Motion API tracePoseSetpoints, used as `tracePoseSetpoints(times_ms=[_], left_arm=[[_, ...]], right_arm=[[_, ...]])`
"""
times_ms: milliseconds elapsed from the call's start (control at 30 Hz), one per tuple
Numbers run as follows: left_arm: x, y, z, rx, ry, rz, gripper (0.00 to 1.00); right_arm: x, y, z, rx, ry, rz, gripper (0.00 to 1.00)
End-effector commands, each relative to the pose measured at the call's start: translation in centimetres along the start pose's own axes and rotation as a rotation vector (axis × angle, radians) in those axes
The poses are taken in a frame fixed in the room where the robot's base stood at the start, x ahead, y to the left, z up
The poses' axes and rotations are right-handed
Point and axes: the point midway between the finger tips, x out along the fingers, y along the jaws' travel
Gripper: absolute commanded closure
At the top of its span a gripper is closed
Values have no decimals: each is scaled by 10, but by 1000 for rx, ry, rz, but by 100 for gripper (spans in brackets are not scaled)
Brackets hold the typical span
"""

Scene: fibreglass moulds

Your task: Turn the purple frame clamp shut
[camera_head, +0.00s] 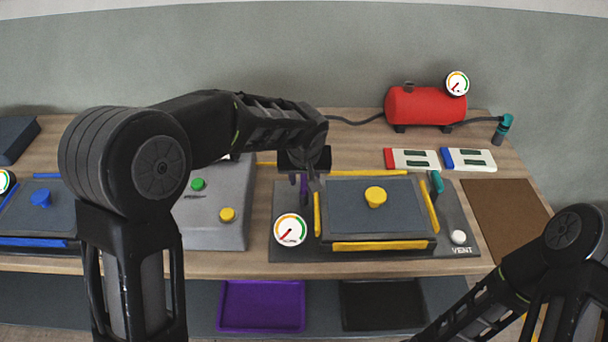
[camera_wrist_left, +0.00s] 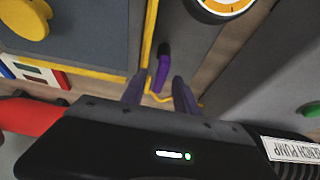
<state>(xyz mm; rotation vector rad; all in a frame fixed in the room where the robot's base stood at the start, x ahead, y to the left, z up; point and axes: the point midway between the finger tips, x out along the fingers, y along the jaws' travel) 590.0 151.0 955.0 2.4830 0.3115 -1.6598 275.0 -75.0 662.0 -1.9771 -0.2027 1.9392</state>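The purple frame clamp (camera_wrist_left: 162,68) shows in the left wrist view as a short purple lever beside a yellow edge strip. In the head view the purple clamp (camera_head: 303,188) is at the left edge of the yellow-framed mould (camera_head: 350,210), partly hidden by my gripper. My left gripper (camera_head: 305,182) points down over it. In the left wrist view its two fingers (camera_wrist_left: 159,92) are apart, with the clamp's near end between them in the picture. I cannot tell whether they touch it. My right gripper is out of view; only part of that arm shows.
A pressure gauge (camera_head: 291,230) stands close to the mould's left side. A grey box (camera_head: 220,213) with green and yellow knobs is further left. A white vent knob (camera_head: 459,237) and a teal handle (camera_head: 437,182) are at the right. A red tank (camera_head: 425,106) stands behind.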

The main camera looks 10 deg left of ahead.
Motion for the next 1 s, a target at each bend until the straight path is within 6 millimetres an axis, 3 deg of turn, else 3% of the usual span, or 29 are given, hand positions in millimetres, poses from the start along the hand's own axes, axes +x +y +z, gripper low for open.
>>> tracePoseSetpoints(times_ms=[267, 700, 1000], left_arm=[[2, 0, 0, 0, 0, 0, 64], [2, 0, 0, 0, 0, 0, 100], [1, 0, 0, 0, 0, 0, 100]], right_arm=[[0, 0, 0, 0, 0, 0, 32], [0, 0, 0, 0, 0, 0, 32], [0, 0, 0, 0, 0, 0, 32]])
